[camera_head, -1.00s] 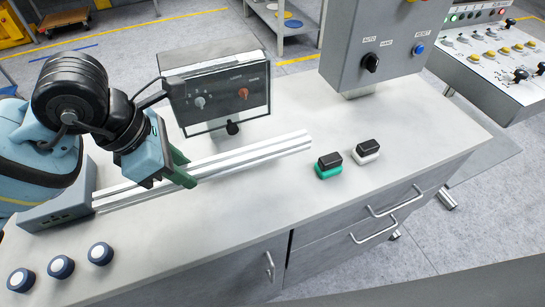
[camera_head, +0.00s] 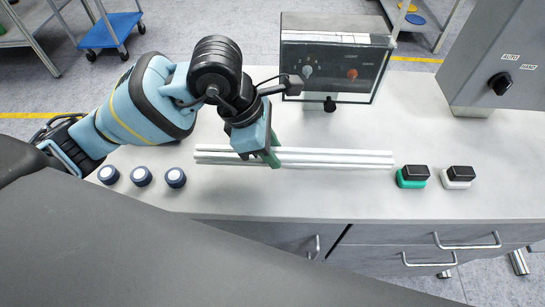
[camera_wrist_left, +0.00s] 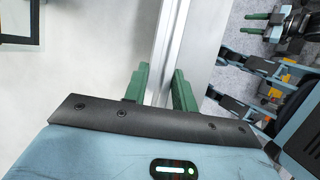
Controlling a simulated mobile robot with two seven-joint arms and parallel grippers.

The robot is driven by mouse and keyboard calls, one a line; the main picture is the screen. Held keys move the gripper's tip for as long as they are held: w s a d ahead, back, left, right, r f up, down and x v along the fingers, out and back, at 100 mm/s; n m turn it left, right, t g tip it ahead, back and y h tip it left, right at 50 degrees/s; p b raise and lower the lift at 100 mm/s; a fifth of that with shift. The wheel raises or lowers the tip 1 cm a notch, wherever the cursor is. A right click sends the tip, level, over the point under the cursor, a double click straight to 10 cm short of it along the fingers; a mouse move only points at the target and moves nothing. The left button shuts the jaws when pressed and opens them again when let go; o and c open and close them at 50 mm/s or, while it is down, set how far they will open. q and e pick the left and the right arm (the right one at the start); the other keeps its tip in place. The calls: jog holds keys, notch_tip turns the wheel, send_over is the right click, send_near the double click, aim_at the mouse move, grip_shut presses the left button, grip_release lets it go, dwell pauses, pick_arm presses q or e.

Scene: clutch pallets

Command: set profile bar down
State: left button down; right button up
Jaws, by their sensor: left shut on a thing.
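The profile bar (camera_head: 335,158) is a long, silvery, grooved bar. In the head view it runs left to right over the grey worktop, roughly parallel to the front edge. My left gripper (camera_head: 271,153) is shut on it near its middle, with green fingers on either side. In the left wrist view the bar (camera_wrist_left: 172,45) passes between the green fingers (camera_wrist_left: 161,88). I cannot tell whether its underside touches the worktop.
A green-based button (camera_head: 412,177) and a white-based button (camera_head: 458,177) sit just beyond the bar's right end. Several round blue-and-white buttons (camera_head: 141,176) are at front left. A control box (camera_head: 335,60) stands behind the bar, a grey cabinet (camera_head: 497,60) at back right. The worktop's front strip (camera_head: 300,198) is clear.

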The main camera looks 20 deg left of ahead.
pick_arm(q)
jog(key=shift+f, duration=1.85)
jog(key=c, duration=1.1)
grip_release()
jog(key=v, duration=1.2)
